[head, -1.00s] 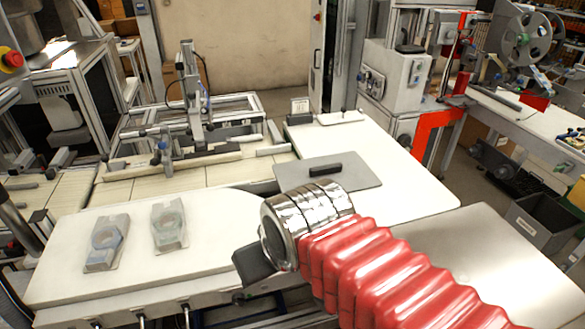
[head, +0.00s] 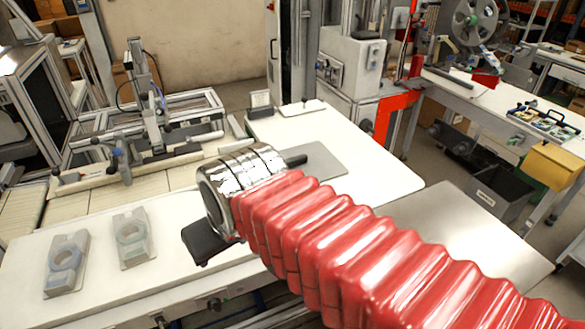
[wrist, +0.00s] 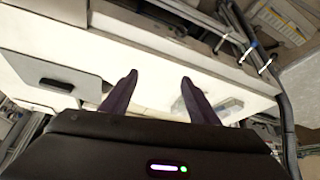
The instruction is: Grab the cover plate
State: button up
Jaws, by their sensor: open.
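The cover plate (head: 325,165) is a flat grey sheet with a black bar handle (head: 295,160). It lies on the white worktop, and my arm's metal collar and red sleeve hide part of it in the head view. In the wrist view the cover plate (wrist: 38,62) is at the left, with its dark handle (wrist: 57,85) in full sight. My gripper (wrist: 159,78) is open and empty, its two dark fingers apart and to the right of the plate. In the head view only a dark part of the gripper shows below the collar; its fingertips are hidden.
Two clear-and-grey reel holders (head: 66,262) (head: 132,236) lie on the white worktop (head: 100,295) at the left. A metal fixture (head: 150,120) stands behind them. A small box-like stand (head: 261,103) is at the worktop's back edge. The worktop right of the plate is clear.

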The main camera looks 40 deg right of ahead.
aim_at(292, 159)
jog(key=o, duration=0.6)
jog(key=shift+m+g, duration=0.3)
jog(key=shift+m, duration=0.1)
jog(key=w+d+r, duration=0.1)
jog(key=w+d, duration=0.1)
jog(key=w+d+r, duration=0.1)
jog(key=w+d, duration=0.1)
jog(key=w+d+r, duration=0.1)
jog(key=w+d, duration=0.1)
jog(key=w, duration=0.1)
jog(key=shift+d+r, duration=0.2)
jog(key=o, duration=0.4)
jog(key=shift+m+h, duration=0.3)
jog(key=shift+h, duration=0.1)
jog(key=w+d, duration=0.1)
jog(key=d, duration=0.1)
jog(key=w+d+r, duration=0.1)
jog(key=w+d, duration=0.2)
jog(key=d, duration=0.2)
jog(key=shift+w+r, duration=0.15)
jog(key=shift+w, duration=0.05)
jog(key=shift+o, duration=0.5)
jog(key=w+d+m, duration=0.1)
jog(key=w+d, duration=0.3)
jog(key=d, duration=0.7)
jog(key=shift+g, duration=0.3)
jog(key=w+d+f, duration=0.1)
jog(key=d, duration=0.9)
jog(key=shift+w+f, duration=0.15)
